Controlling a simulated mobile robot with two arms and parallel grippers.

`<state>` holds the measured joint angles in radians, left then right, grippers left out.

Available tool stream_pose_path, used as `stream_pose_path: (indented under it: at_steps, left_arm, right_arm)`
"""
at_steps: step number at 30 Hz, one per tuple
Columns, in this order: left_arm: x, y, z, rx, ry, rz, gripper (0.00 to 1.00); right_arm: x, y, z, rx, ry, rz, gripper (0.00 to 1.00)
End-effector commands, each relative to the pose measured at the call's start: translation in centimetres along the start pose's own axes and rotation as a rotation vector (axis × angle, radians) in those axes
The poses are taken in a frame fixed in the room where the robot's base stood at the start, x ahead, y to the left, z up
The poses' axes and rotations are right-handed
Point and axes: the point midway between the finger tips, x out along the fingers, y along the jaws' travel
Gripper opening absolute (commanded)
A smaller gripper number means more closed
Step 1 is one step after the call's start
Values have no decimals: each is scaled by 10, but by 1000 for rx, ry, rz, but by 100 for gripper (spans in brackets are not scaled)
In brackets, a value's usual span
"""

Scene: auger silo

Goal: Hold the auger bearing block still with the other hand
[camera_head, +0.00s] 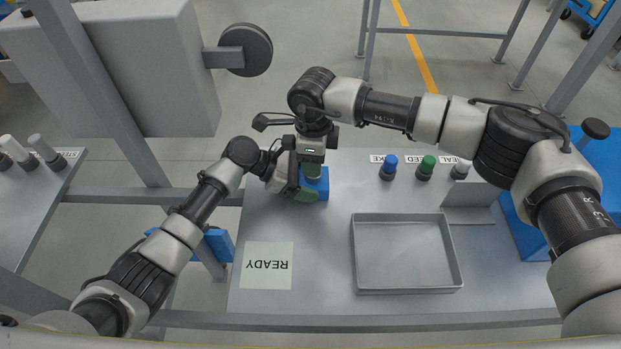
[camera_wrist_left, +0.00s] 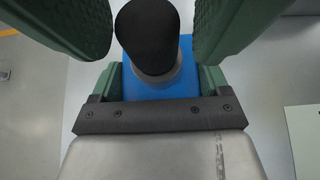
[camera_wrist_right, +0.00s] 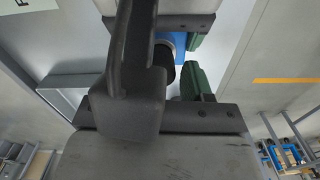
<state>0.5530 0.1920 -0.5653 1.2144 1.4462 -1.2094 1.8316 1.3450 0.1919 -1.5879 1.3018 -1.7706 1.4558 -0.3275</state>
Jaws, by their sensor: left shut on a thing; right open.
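The auger bearing block is a blue block (camera_head: 323,190) on the table, with a dark upright cylinder in a grey collar on top. In the left wrist view the cylinder (camera_wrist_left: 148,40) rises from the blue block (camera_wrist_left: 145,87). My left gripper (camera_head: 308,187) is at the block's left side, its green fingers shut on the block. My right gripper (camera_head: 312,168) is directly above the block, pointing down. Its open green fingers show on either side of the cylinder, apart from it. In the right wrist view a dark grey part hides one finger and much of the block (camera_wrist_right: 181,42).
A grey tray (camera_head: 357,262) stands to the right on the table. A READY card (camera_head: 267,265) lies at the left front. A grey frame post (camera_head: 105,90) runs beside the left arm.

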Motion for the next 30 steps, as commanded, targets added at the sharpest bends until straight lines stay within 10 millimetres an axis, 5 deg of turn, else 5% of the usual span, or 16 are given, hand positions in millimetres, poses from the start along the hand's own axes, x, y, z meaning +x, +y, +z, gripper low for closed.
stream_pose_path:
  at_steps: [16,23,24,30]
  left_arm:
    - [1,-2,-7,-7,12,-2,42]
    - [1,-1,-7,-7,12,-2,42]
    - [1,-1,-7,-7,12,-2,42]
    - [1,-1,-7,-6,12,-1,42]
  right_arm:
    - [18,0,0,0,0,0,49]
    - [18,0,0,0,0,0,14]
    - [18,0,0,0,0,0,30]
    - [18,0,0,0,-1,0,1]
